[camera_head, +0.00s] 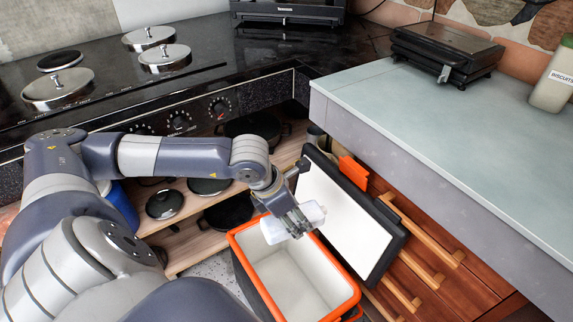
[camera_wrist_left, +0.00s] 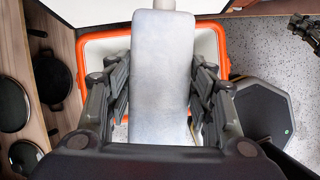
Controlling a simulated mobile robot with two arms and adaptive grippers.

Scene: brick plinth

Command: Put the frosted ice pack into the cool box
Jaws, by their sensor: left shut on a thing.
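The frosted ice pack (camera_head: 314,213), a whitish translucent slab, is in my left gripper (camera_head: 295,229). The fingers close on its two sides, and it also shows between them in the left wrist view (camera_wrist_left: 162,60). The cool box (camera_head: 287,272) has an orange rim and a white, empty-looking inside. It stands open below, and the pack is above the far part of its opening. Its lid (camera_head: 345,212), white inside with a dark edge, stands raised at the right. A dark part that looks like my right gripper (camera_wrist_left: 305,30) is at the upper right edge of the left wrist view.
A pale counter (camera_head: 440,125) with a dark grill (camera_head: 445,52) and a biscuit jar (camera_head: 553,80) overhangs at the right, above wooden drawers (camera_head: 440,260). A stove (camera_head: 190,100) with lidded pots is behind my left arm. Shelves with pans (camera_head: 165,204) stand left of the box.

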